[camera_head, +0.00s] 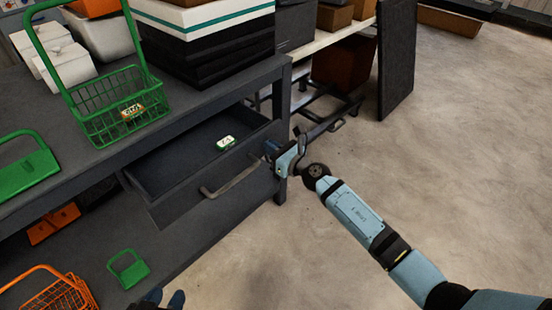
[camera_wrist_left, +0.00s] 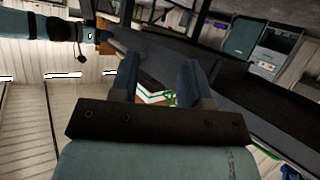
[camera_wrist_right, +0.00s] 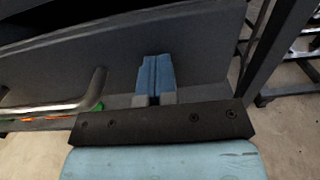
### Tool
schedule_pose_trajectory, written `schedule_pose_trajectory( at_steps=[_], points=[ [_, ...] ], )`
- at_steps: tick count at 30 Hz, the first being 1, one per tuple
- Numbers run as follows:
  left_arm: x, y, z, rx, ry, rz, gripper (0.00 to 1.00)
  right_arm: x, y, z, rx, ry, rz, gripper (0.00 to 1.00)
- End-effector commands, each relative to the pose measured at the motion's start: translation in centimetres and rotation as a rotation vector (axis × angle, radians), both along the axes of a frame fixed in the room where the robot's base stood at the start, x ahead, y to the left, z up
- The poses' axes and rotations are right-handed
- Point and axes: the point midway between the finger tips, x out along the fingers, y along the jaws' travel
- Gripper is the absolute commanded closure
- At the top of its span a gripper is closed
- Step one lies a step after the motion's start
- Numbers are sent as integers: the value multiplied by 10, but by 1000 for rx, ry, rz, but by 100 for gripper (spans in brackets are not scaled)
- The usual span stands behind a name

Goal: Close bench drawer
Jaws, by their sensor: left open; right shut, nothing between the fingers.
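The bench drawer (camera_head: 178,192) is dark grey and stands open, pulled out from under the bench top. A small white and green labelled item (camera_head: 225,142) lies inside it. Its curved metal handle (camera_head: 230,182) shows on the front, and also in the right wrist view (camera_wrist_right: 95,92). My right gripper (camera_head: 271,149) is shut and empty at the right end of the drawer front. In the right wrist view its fingertips (camera_wrist_right: 155,72) are against or very near the front panel (camera_wrist_right: 205,50); I cannot tell contact. My left gripper (camera_head: 165,298) is open and empty at the bottom edge.
A green wire basket (camera_head: 105,108) and stacked boxes (camera_head: 205,35) stand on the bench top (camera_head: 50,110). An orange basket (camera_head: 52,292) and a green tag-like piece (camera_head: 128,268) are on the lower shelf. A dark panel (camera_head: 397,55) stands behind. The floor (camera_head: 430,150) at right is clear.

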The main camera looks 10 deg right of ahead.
Motion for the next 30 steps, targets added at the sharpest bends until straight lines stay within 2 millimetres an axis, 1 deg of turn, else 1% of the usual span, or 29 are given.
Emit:
schedule_pose_trajectory(
  at_steps=[1,2,3,9,15,21,24,30],
  points=[
    [0,-1,-3,-6,-3,0,57,11,7,-1,1,-3,1,100],
    [2,-4,0,-16,-23,-4,57,17,12,-1,2,-2,2,100],
    [7,-8,9,-36,-65,-12,57,27,18,-2,2,-3,1,100],
    [21,-26,44,-131,-235,-39,57,69,49,-4,1,-3,1,100],
    [25,-42,82,-243,-412,-72,57,101,73,-4,0,-2,0,100],
    [22,-50,112,-329,-534,-99,57,121,87,-2,1,0,0,100],
    [20,-53,120,-353,-566,-108,57,127,91,-2,1,0,0,100],
    [21,-53,117,-349,-550,-110,57,131,94,2,2,-2,-1,100]
  ],
)
